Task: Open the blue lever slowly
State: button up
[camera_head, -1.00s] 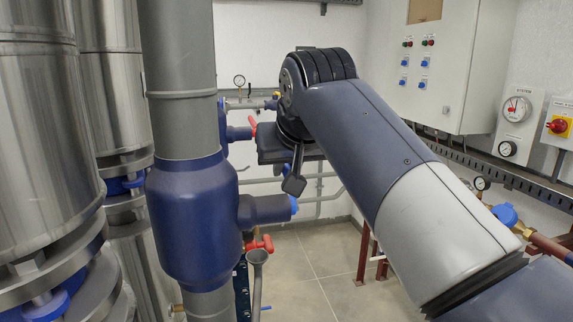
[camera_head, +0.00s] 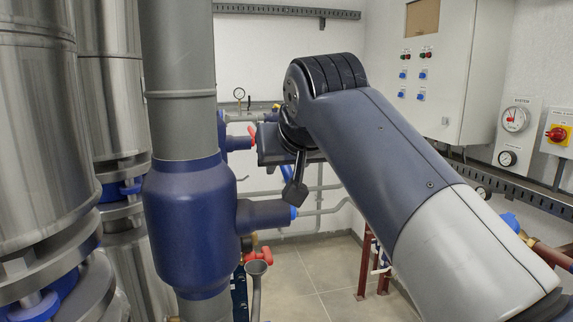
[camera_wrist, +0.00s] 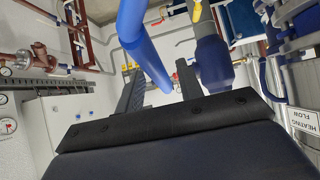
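The blue lever (camera_wrist: 143,45) shows in the wrist view as a thick blue bar running from the top edge down between my fingers. My gripper (camera_wrist: 160,70) has its two dark fingers apart, one on each side of the bar's lower end. I see no clear contact between fingers and bar, and the dark palm edge hides part of the area. A thin blue piece (camera_head: 287,173) shows just below the wrist there and may be the same lever.
A large blue valve body (camera_head: 188,225) on a grey pipe stands left of my arm. Steel tanks (camera_head: 40,130) fill the left. A white control cabinet (camera_head: 430,70) is on the right wall. The tiled floor (camera_head: 305,285) between is clear.

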jog(key=v, duration=1)
jog(key=shift+s+r, duration=0.2)
jog(key=shift+s, duration=0.1)
jog(key=shift+w, duration=0.1)
jog(key=x, duration=1.1)
jog(key=shift+f+g+p, duration=0.6)
jog(key=shift+g+p, duration=0.1)
jog(key=shift+p, duration=0.2)
jog(key=shift+b, duration=0.35)
